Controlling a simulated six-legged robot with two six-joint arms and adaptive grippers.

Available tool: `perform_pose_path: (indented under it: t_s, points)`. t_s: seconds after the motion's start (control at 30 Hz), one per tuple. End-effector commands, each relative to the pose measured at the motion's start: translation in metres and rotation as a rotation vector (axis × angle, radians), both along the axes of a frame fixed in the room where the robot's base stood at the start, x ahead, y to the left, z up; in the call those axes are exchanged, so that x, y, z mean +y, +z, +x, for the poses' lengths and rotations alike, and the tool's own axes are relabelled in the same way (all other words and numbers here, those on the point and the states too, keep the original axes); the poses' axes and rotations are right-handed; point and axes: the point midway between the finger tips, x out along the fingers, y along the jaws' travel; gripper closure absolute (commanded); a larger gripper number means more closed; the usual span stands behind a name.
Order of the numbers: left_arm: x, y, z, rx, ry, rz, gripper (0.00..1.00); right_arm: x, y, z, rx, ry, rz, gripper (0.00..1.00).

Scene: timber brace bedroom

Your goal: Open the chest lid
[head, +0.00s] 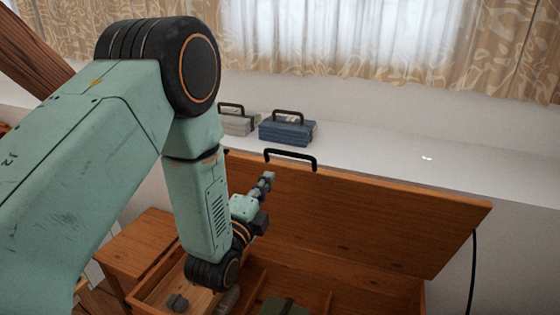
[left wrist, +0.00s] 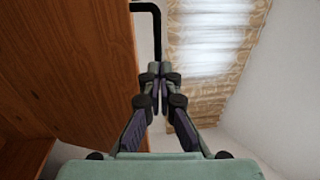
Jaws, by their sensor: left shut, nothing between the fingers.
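The wooden chest (head: 415,295) stands below me with its lid (head: 400,225) raised and leaning back near the white ledge. The lid also fills the left of the left wrist view (left wrist: 65,70). A black handle (head: 291,153) is fixed at the lid's top edge; part of it shows in the left wrist view (left wrist: 157,30). My left gripper (head: 268,178) is in front of the lid's inner face in the head view, just below the handle. In the left wrist view its fingers (left wrist: 160,70) are together and empty, close to the handle; I cannot tell whether they touch it. My right gripper is not in view.
A blue box (head: 285,133) and a grey box (head: 236,125), both with black handles, sit on the white ledge (head: 420,165). A green item (head: 284,307) lies inside the chest. A small wooden table (head: 140,245) stands at left. Patterned curtains (head: 400,50) hang behind.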

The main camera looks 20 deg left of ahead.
Motion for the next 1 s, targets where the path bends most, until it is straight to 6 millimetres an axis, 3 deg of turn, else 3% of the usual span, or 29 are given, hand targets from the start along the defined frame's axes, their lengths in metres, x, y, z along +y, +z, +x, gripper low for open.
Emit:
perform_pose_path:
  t_s: [0.2, 0.43, 1.0]
  points:
    - [-0.003, 0.006, 0.043, -0.003, -0.001, 0.001, 1.00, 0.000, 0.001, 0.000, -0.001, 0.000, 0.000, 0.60]
    - [-0.005, 0.009, 0.073, 0.000, -0.001, -0.001, 1.00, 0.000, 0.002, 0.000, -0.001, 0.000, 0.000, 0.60]
    - [-0.005, 0.010, 0.084, 0.001, -0.001, 0.000, 1.00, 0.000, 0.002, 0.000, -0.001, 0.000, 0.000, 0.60]
